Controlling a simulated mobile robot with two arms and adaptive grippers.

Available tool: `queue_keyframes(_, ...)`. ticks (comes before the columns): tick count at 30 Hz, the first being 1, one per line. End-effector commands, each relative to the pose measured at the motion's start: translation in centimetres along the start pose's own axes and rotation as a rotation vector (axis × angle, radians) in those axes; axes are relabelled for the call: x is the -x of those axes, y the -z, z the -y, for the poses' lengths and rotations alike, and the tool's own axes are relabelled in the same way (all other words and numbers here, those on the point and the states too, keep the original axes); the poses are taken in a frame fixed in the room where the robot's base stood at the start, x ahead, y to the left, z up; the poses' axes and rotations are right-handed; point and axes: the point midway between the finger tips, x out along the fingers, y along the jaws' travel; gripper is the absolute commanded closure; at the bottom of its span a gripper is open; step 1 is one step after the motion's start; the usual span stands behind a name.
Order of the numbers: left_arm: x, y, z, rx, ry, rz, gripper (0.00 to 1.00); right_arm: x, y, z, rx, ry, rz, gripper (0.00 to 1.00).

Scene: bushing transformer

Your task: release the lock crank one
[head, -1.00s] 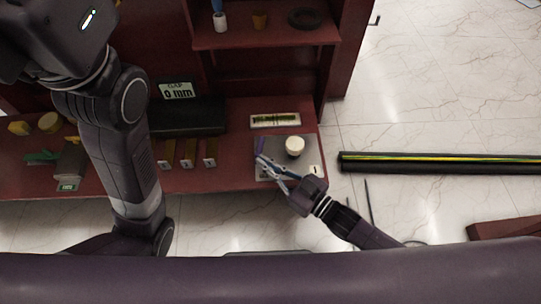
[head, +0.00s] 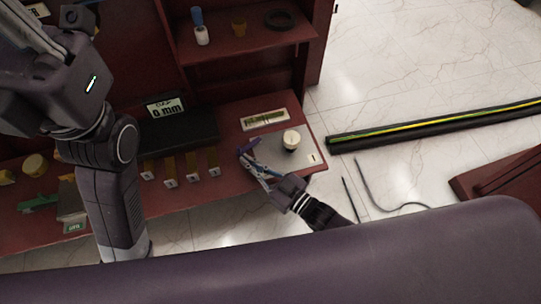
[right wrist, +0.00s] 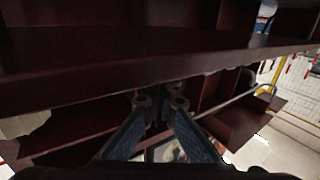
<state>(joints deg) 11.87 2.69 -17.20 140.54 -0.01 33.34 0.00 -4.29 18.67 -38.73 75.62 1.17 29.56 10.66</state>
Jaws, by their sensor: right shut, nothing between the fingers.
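A purple handle-like piece (head: 249,146), which may be the lock crank, lies at the left edge of a grey plate (head: 309,148) on the red bench. A round cream knob (head: 291,138) stands on that plate. My right gripper (head: 248,163) reaches in from the front edge, its fingers just beside or against the purple piece; whether they touch cannot be told. In the right wrist view its blue fingers (right wrist: 160,103) converge, shut with nothing between them. My left arm shows at the left, but its gripper is out of view.
Several brass-coloured blocks (head: 192,167) and a dark box with a "0 mm" display (head: 166,107) stand left of the plate. A labelled strip (head: 265,119) lies behind it. A shelf (head: 250,45) rises at the back.

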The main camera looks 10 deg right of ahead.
Motion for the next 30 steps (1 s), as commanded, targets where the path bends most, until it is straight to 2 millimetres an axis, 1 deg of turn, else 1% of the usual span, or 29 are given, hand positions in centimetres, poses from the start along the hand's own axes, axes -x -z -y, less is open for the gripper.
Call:
queue_keyframes(5,0.0,0.0,0.0,0.000,0.000,0.000,1.00,2.4,-0.2,0.0,0.001,0.000,0.005,1.00)
queue_keyframes(12,0.0,0.0,0.0,0.000,0.000,0.000,1.00,7.7,-0.2,0.0,0.000,0.000,0.005,1.00)
queue_keyframes(15,0.0,0.0,0.0,0.000,0.000,-0.001,1.00,9.4,-0.1,0.0,0.000,0.001,0.003,1.00)
queue_keyframes(18,0.0,0.0,0.0,0.000,0.000,-0.001,1.00,10.7,-0.1,0.0,-0.001,0.000,0.002,1.00)
queue_keyframes(23,0.0,0.0,0.0,0.000,0.000,0.000,1.00,11.7,0.0,0.0,0.000,0.000,0.001,1.00)
queue_keyframes(30,0.0,0.0,0.0,0.000,0.000,0.000,1.00,11.8,0.0,0.0,0.000,0.000,0.000,1.00)
